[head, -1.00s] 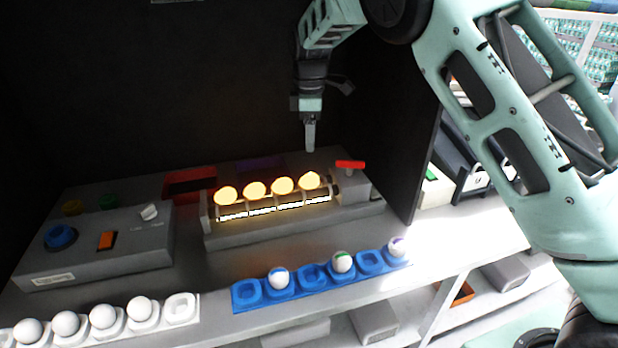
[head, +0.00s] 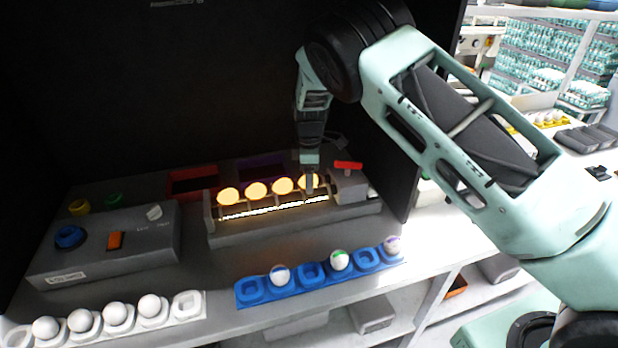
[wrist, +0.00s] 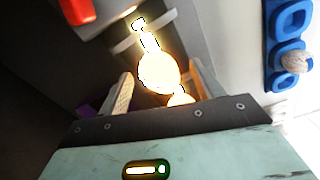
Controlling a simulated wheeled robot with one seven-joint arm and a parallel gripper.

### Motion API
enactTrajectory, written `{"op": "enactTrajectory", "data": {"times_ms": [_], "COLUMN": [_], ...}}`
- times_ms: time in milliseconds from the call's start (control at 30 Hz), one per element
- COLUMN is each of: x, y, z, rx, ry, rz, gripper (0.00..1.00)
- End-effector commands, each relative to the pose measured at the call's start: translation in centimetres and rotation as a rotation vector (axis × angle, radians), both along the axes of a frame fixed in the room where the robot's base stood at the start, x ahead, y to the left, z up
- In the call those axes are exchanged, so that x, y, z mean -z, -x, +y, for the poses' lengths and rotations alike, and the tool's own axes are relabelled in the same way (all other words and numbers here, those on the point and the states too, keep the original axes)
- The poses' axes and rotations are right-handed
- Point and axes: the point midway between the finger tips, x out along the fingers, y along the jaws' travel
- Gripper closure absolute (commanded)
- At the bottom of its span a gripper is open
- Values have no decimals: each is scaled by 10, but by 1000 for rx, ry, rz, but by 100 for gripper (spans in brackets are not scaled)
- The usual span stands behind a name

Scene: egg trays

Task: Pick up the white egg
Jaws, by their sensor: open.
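Several glowing, backlit eggs sit in a row on the lit candling rack (head: 265,230); their own shell colour is washed out by the light. My gripper (head: 309,185) points down at the rightmost glowing egg (head: 302,181), one finger partly covering it in the head view. In the wrist view my gripper (wrist: 160,72) is open, its two fingers on either side of a glowing egg (wrist: 158,73); contact cannot be told. A second glowing egg (wrist: 181,99) shows behind it. Several plain white eggs (head: 117,314) sit in the white tray (head: 187,305) at front left.
A blue tray (head: 250,291) at the front holds eggs with coloured marks and empty cups. A red handle (head: 348,165) stands just right of the rack. A control box (head: 110,250) is at left. Dark walls enclose the back and right side.

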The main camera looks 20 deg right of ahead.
Motion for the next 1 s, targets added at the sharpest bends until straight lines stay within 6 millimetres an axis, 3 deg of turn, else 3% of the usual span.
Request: {"op": "enactTrajectory", "data": {"times_ms": [200,300,333,733,1000], "x": [1,1,1,-4,-49], "y": [0,0,0,-1,-1], "z": [0,0,0,1,0], "rx": [0,0,0,1,1], "ry": [0,0,0,-2,-3], "rz": [0,0,0,-3,-5], "gripper": [34,60,65,65,65]}}
